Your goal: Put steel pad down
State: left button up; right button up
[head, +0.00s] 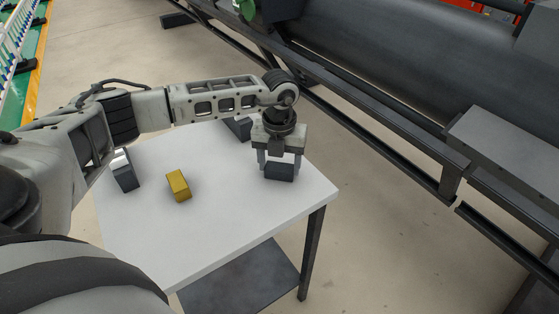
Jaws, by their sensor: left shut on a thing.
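The steel pad (279,173), a small dark grey block, is between the fingers of my left gripper (279,164) near the right corner of the white table (230,221). The gripper points down and is shut on the pad. The pad is at or just above the tabletop; I cannot tell whether it touches. The fingers hide parts of its sides. My right gripper is not in view.
A yellow block (178,185) lies mid-table. A grey block (125,170) stands at the left, and a dark block (238,128) sits at the back behind my arm. A dark metal machine frame (400,168) runs along the right. The table's front is clear.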

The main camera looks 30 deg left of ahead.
pick_arm(q)
jog(key=o, duration=1.2)
jog(key=shift+r, duration=0.1)
